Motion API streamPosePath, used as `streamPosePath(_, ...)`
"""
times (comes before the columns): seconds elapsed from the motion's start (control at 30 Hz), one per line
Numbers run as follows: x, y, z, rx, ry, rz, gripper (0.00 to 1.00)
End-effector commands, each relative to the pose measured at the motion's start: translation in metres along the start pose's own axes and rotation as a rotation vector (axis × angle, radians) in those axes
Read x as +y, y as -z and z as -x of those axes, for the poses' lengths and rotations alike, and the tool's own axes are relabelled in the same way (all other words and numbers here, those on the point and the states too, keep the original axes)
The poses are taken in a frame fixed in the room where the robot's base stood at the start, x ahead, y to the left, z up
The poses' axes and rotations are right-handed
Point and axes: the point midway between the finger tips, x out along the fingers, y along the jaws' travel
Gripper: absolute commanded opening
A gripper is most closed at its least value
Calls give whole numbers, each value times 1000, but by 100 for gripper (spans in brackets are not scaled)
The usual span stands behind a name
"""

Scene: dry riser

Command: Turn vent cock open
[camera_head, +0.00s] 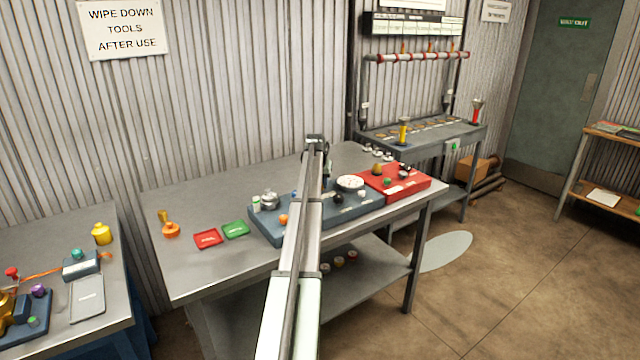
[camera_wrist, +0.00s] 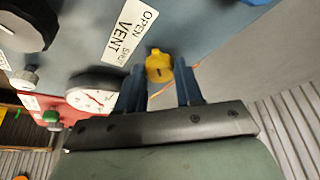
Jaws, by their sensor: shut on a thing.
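The vent cock (camera_wrist: 158,66) is a small yellow knob with a dark mark, on the blue-grey panel in the wrist view. A white label (camera_wrist: 128,36) beside it reads OPEN, SHUT and VENT. My gripper (camera_wrist: 159,82) has its two dark blue fingers on either side of the knob and is shut on it. I cannot tell which word the knob's mark points to. In the head view the blue-grey panel (camera_head: 262,231) lies on the middle bench, and my arm hides the vent cock and the fingers.
A white dial gauge (camera_head: 350,182) stands beside the red panel (camera_head: 414,185), right of my arm. A black knob (camera_wrist: 30,22) is at the wrist view's upper left. Red (camera_head: 208,238) and green (camera_head: 236,229) trays lie left of the panel.

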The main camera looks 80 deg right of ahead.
Motion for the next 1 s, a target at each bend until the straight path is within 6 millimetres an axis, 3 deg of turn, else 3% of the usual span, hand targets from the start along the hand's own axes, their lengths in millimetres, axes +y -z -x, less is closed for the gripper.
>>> streamPosePath(0.4, 0, 0, 0, 1, -2, -7, 5)
streamPosePath(0.43, 0, 0, 0, 1, -2, -7, 38)
streamPosePath(0.6, 0, 0, 0, 0, -2, -6, 54)
streamPosePath(0.7, 0, 0, 0, 0, -2, -6, 61)
streamPosePath(1.0, 0, 0, 4, 1, -2, -5, 61)
